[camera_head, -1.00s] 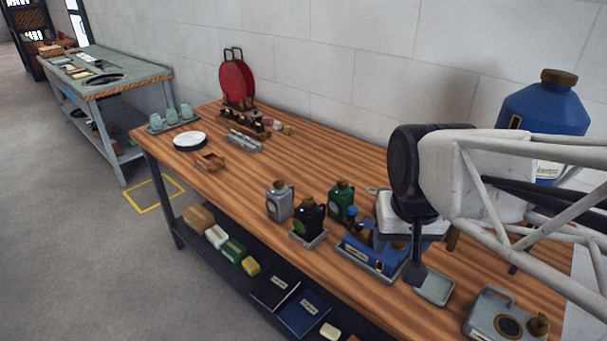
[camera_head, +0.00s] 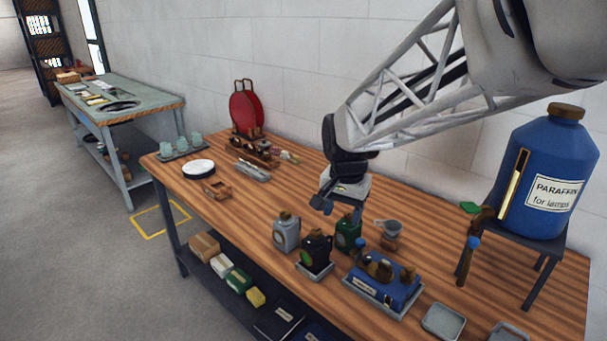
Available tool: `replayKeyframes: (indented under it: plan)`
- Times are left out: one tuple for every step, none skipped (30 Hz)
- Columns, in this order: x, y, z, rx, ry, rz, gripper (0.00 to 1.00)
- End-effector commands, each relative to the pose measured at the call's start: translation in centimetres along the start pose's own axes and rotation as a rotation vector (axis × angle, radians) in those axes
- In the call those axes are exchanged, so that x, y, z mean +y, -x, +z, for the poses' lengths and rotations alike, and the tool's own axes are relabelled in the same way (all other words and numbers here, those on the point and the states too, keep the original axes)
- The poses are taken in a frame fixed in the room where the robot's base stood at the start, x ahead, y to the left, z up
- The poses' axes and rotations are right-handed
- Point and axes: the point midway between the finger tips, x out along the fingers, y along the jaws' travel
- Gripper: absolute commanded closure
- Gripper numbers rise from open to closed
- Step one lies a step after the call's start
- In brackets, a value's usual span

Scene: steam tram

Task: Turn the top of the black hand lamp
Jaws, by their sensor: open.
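The black hand lamp (camera_head: 316,253) stands upright on a small grey tray (camera_head: 313,273) on the wooden bench. Its brown top (camera_head: 317,233) is visible. A grey lamp (camera_head: 286,233) stands to its left and a green lamp (camera_head: 347,235) behind it to the right. My gripper (camera_head: 339,209) is open and empty, pointing down above and behind the lamps. One finger shows to the left; the other overlaps the green lamp's top, and I cannot tell if they touch. My gripper is apart from the black lamp.
A big blue paraffin container (camera_head: 547,175) stands on a dark stand at the right. A white plate (camera_head: 198,167) and red discs (camera_head: 245,110) are at the far left. The bench middle is fairly clear.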

Motion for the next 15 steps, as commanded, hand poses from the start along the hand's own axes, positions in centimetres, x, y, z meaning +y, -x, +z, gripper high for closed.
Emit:
replayKeyframes:
  plan:
    - [-1.0, -0.6, -0.7, -0.009, -0.016, 0.006, 0.42]
    - [-1.6, -0.9, -1.1, -0.011, -0.028, 0.007, 0.42]
    - [-2.3, -1.3, -1.5, -0.017, -0.044, 0.011, 0.42]
    - [-2.9, -1.6, -1.9, -0.020, -0.055, 0.014, 0.42]
    - [-3.5, -1.9, -2.2, -0.023, -0.067, 0.016, 0.42]
    - [-4.2, -2.4, -2.6, -0.028, -0.082, 0.020, 0.42]
    - [-4.7, -2.6, -2.9, -0.031, -0.094, 0.022, 0.42]
    - [-5.2, -3.0, -3.3, -0.033, -0.104, 0.025, 0.42]
    - [-5.8, -3.3, -3.6, -0.036, -0.118, 0.027, 0.42]
    - [-6.2, -3.5, -3.8, -0.039, -0.126, 0.030, 0.42]
    - [-6.6, -3.8, -4.0, -0.041, -0.135, 0.032, 0.42]
    - [-7.1, -4.1, -4.3, -0.043, -0.144, 0.034, 0.42]
    - [-7.4, -4.2, -4.5, -0.044, -0.150, 0.035, 0.42]
    - [-7.6, -4.4, -4.6, -0.045, -0.156, 0.036, 0.42]
    - [-7.9, -4.6, -4.7, -0.047, -0.163, 0.038, 0.42]
